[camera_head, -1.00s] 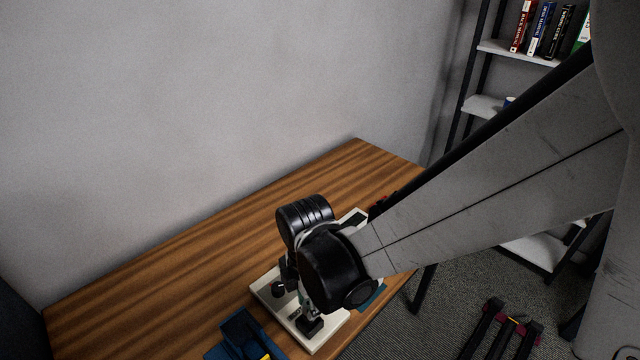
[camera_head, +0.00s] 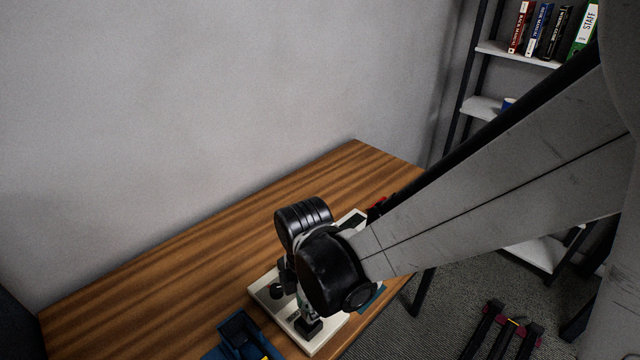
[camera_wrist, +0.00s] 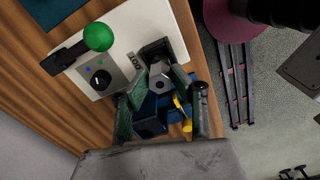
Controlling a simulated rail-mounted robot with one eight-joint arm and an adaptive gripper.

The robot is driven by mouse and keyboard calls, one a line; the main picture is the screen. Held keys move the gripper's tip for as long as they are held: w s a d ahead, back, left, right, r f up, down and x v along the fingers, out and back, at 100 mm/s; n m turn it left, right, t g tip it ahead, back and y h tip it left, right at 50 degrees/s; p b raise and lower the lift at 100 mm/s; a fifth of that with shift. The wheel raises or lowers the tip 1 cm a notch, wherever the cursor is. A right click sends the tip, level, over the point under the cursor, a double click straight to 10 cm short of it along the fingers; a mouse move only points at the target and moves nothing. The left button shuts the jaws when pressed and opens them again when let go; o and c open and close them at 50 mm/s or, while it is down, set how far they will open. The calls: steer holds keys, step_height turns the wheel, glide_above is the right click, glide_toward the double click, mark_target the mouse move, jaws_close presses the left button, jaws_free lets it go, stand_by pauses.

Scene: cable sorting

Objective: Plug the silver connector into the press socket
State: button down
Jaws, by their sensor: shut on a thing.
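In the wrist view my gripper (camera_wrist: 160,79) has its dark green fingers closed around a silver, roughly six-sided piece with a dark hole (camera_wrist: 159,84), which looks like the silver connector. It is over the press area, close to a black block (camera_wrist: 154,49) at the edge of the white press base (camera_wrist: 153,17). The black block may be the press socket; its opening and any contact with the connector cannot be made out. The white base also shows in the head view (camera_head: 263,290), where my arm hides the gripper and connector.
A grey box with a black knob (camera_wrist: 100,80) and a lever with a green ball (camera_wrist: 98,37) stand beside the fingers. A blue tray (camera_head: 228,327) with something yellow lies near the base. The wooden table (camera_head: 170,265) is clear toward the wall.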

steer(key=shift+f+b, duration=1.5)
stand_by(0.4)
steer(key=c, duration=0.9)
jaws_free()
steer(key=shift+r, duration=0.15)
steer(key=shift+r+p, duration=2.3)
steer(key=shift+r, duration=1.1)
